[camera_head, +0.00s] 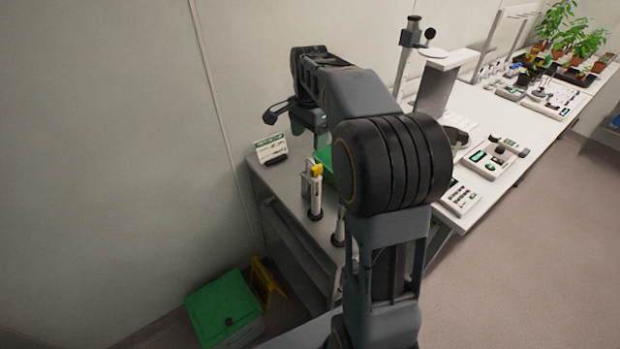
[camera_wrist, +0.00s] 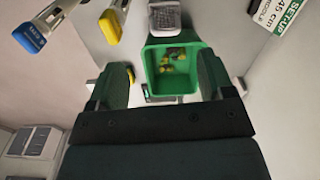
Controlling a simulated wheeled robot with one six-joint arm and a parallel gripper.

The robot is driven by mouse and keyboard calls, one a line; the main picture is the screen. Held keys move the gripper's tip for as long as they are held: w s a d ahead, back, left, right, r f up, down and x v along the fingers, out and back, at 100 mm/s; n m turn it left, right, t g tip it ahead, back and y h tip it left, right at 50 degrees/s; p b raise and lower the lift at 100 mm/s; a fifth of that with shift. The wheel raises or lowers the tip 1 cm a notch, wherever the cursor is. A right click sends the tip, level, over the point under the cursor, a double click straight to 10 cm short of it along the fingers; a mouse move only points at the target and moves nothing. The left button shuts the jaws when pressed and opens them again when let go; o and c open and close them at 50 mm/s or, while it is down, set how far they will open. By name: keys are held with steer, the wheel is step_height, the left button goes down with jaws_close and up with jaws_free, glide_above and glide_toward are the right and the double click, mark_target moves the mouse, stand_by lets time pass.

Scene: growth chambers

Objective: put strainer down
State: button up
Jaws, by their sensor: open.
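I cannot pick out a strainer for certain in either view. My gripper (camera_wrist: 162,62) is open, with its two dark fingers apart and nothing seen held between them. In the wrist view a green bin (camera_wrist: 152,78) with several small yellow-green pieces inside shows beyond and between the fingers. A small pale grey ridged object (camera_wrist: 165,16) is at the bin's upper edge; I cannot tell what it is. In the head view my gripper is over the left end of the grey bench (camera_head: 284,190), partly hidden by my arm. A green patch (camera_head: 323,157) shows beside my arm there.
A blue-tipped tool (camera_wrist: 30,38) and a yellow-tipped tool (camera_wrist: 109,27) stand near my gripper, with a sign card (camera_head: 270,149) behind. A green lidded box (camera_head: 225,308) is on the floor. Instruments (camera_head: 488,160) and plants (camera_head: 570,38) fill the white bench. Floor at right is clear.

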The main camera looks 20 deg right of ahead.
steer(key=s+a+f+n+t, duration=0.2)
steer(key=s+a+n, duration=0.2)
steer(key=s+n, duration=0.3)
steer(key=s+a+f+n+t, duration=0.1)
steer(key=s+a+f+n, duration=0.2)
steer(key=s, duration=0.9)
steer(key=a+n, duration=0.2)
steer(key=n, duration=0.2)
steer(key=shift+s+f+n+t, duration=0.15)
steer(key=shift+f+n+t, duration=0.15)
steer(key=shift+t, duration=0.1)
